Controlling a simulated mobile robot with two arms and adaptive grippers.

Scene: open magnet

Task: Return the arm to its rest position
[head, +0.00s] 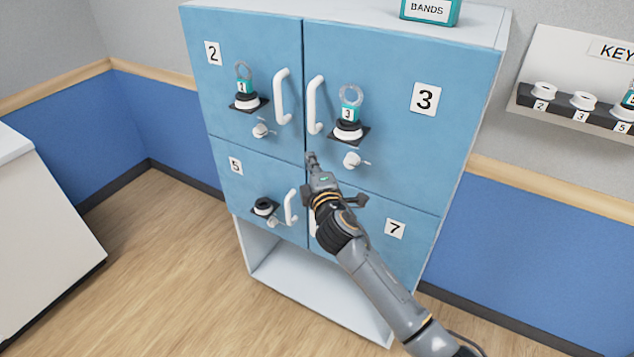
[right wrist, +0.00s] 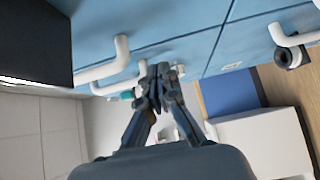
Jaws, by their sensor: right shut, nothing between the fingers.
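My right arm comes in from the lower right of the head view. Its gripper (head: 311,160) is shut and empty, in front of the blue cabinet (head: 262,165) near where its doors meet. The right wrist view shows the same gripper (right wrist: 158,85) with its fingers together, close to white door handles. I cannot tell whether it touches the cabinet. My left gripper is not in view.
A key shelf (head: 560,113) hangs at right. A white counter (head: 40,210) stands at left. Floor between counter and cabinet is clear.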

